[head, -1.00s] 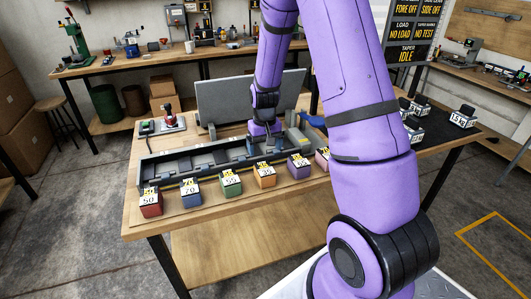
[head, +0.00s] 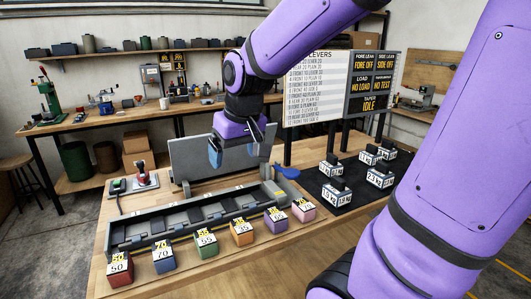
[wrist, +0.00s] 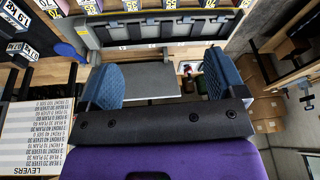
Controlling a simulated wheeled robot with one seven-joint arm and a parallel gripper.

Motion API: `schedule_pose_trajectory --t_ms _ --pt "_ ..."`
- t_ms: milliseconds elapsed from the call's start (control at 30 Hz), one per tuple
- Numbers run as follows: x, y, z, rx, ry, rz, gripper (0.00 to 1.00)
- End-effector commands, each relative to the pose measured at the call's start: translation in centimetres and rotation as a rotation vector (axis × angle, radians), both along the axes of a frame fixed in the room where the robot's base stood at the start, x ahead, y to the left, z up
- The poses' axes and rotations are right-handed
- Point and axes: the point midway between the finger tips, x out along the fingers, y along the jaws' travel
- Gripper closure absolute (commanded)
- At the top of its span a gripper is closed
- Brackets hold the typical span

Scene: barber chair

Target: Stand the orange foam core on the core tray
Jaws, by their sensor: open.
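The orange foam core (head: 242,234) is a small block with a white-and-yellow label on top. It sits on the wooden bench in a front row of coloured blocks, between the green and purple ones. Behind the row lies a long grey open tray (head: 125,240) with compartments; I cannot tell for sure that this is the core tray. My gripper (head: 240,154) is open and empty, raised above and behind the grey tray. Its two blue-padded fingers stand wide apart in the wrist view (wrist: 163,85), with nothing between them.
A grey upright panel (head: 190,158) stands behind the tray, below my gripper. Labelled weights (head: 379,177) stand on a black mat at right. A red-knobbed lever box (head: 141,175) is at left. A levers board (head: 315,90) rises behind. Bare bench lies in front of the blocks.

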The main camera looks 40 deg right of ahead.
Motion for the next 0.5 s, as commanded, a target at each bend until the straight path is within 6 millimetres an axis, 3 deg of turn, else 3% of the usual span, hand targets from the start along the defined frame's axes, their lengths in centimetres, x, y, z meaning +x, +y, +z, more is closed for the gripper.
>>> schedule_pose_trajectory --t_ms 200,500 --pt "-5.8 1.8 3.4 -0.016 -0.083 0.045 0.11" --pt "-11.8 3.0 5.1 -0.035 -0.156 0.084 0.11"
